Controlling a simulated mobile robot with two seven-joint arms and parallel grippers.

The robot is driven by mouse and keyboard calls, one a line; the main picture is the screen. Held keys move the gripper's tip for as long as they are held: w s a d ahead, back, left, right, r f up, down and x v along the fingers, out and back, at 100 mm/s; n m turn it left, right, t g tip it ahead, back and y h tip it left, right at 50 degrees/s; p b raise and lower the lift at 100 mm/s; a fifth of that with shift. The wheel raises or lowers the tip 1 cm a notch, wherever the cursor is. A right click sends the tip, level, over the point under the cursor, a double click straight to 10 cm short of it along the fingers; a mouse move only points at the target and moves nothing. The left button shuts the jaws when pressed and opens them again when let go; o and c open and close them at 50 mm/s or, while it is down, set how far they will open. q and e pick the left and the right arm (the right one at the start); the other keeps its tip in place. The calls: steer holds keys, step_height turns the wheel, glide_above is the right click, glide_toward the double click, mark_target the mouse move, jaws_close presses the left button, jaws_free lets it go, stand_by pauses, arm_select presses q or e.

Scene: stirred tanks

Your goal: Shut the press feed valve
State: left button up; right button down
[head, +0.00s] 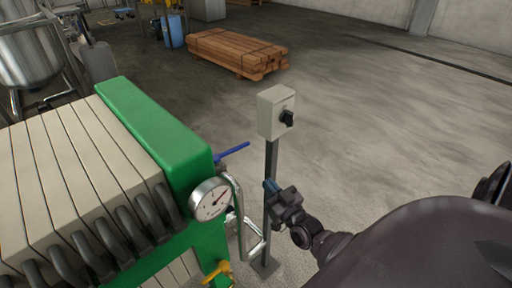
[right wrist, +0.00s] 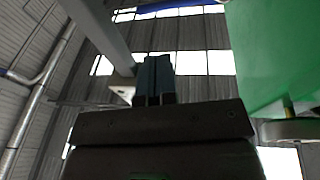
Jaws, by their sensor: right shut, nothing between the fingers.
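A valve with a blue lever (head: 232,152) sits behind the gauge at the right side of the green press end plate (head: 150,125). The lever points right and slightly up, toward the post. A second valve with a yellow handle (head: 217,270) is low on the press front. Which one is the feed valve is not marked. My right gripper (head: 269,186) is shut and empty, beside the grey post, below and right of the blue lever and apart from it. Its closed fingers (right wrist: 154,78) show in the right wrist view, with green plate at right. My left gripper is out of view.
A switch box (head: 277,112) with a black knob stands on the grey post (head: 269,205), close to my right gripper. A round gauge (head: 210,199) and bent metal pipe (head: 240,215) are left of it. A timber stack (head: 235,52) lies behind. The floor at right is clear.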

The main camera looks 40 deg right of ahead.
mark_target(234, 150)
steer(key=a+x, duration=0.1)
steer(key=x, duration=1.2)
steer(key=shift+w+d+b, duration=0.2)
steer(key=shift+d+b, duration=0.1)
steer(key=shift+d, duration=0.2)
steer(key=shift+w, duration=0.1)
steer(key=shift+w+d+r, duration=0.15)
steer(key=shift+w+d, duration=0.1)
steer(key=shift+w, duration=0.35)
